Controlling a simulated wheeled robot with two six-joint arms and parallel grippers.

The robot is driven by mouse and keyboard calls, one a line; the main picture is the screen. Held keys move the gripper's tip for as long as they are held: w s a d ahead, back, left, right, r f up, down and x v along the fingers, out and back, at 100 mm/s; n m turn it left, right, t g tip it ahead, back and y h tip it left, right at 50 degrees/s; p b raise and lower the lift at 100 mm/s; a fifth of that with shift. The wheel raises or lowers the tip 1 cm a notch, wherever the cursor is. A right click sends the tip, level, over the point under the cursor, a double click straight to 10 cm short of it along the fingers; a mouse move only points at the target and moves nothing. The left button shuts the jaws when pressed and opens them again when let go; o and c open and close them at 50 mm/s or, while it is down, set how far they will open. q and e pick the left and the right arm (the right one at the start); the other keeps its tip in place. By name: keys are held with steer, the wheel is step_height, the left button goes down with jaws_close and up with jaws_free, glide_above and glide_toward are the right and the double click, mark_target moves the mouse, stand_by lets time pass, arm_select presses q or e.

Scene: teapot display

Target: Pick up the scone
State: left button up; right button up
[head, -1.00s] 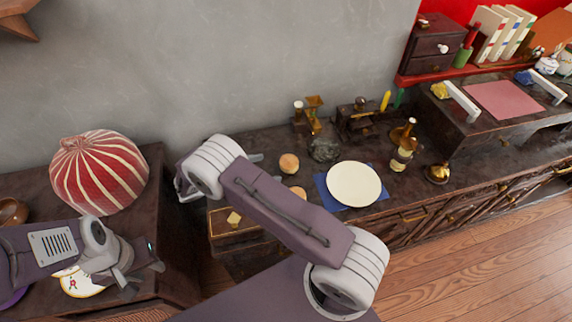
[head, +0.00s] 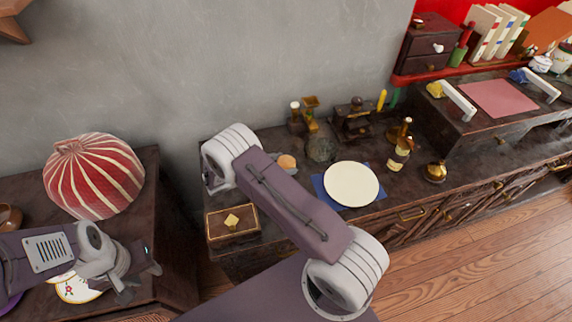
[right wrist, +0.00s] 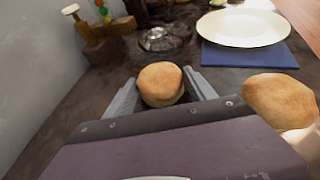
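A round golden-brown scone (right wrist: 161,82) sits on the dark counter, between the fingertips of my right gripper (right wrist: 160,95) in the right wrist view. That gripper is open, with one finger on each side of the scone; I cannot tell whether they touch it. A second scone (right wrist: 280,100) lies to the right, outside the fingers. My left gripper (head: 142,283) is open and empty at the lower left.
A white plate (head: 351,184) on a blue mat (head: 322,187) lies right of the scones. A box with a yellow piece (head: 232,221) is at the counter's left front. A striped red vase (head: 93,176) stands left.

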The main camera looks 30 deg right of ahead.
mark_target(286, 162)
steer(key=c, duration=0.8)
steer(key=shift+r, duration=0.1)
steer(key=shift+r, duration=0.4)
steer(key=r, duration=0.2)
steer(key=d+r+p, duration=0.1)
steer(key=r, duration=0.1)
steer(key=shift+s, duration=0.35)
steer(key=s+d+r, duration=0.2)
steer(key=d, duration=0.1)
steer(key=s+d+r, duration=0.2)
steer(key=s+d+r+p, duration=0.1)
steer(key=d+r, duration=0.1)
steer(key=d, duration=0.1)
steer(key=shift+s+d, duration=0.35)
steer(key=shift+s, duration=0.05)
